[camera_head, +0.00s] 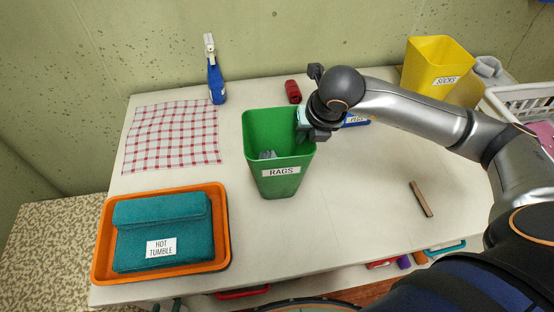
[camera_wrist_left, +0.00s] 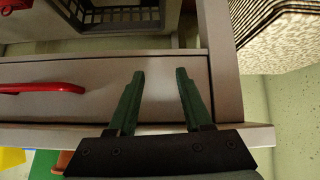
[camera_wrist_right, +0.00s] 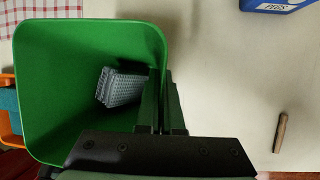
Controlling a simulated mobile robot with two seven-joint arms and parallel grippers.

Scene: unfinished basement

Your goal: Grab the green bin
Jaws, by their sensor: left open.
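The green bin (camera_head: 262,128), labelled RAGS, stands upright on the table, with grey cloth inside; it also shows in the right wrist view (camera_wrist_right: 60,50). My right gripper (camera_head: 304,136) is at the bin's right rim. In the right wrist view its fingers (camera_wrist_right: 163,90) are close together on the bin's wall, one inside and one outside. My left gripper (camera_wrist_left: 160,78) is open and empty, low by the table's front, facing a drawer with a red handle (camera_wrist_left: 40,88).
An orange tray (camera_head: 222,250) with a teal folded cloth (camera_head: 160,212) lies at the front left. A checked cloth (camera_head: 170,135), blue spray bottle (camera_head: 215,80) and red roll (camera_head: 293,91) are behind. A yellow SOCKS bin (camera_head: 430,65) stands back right; a brown stick (camera_head: 421,199) lies right.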

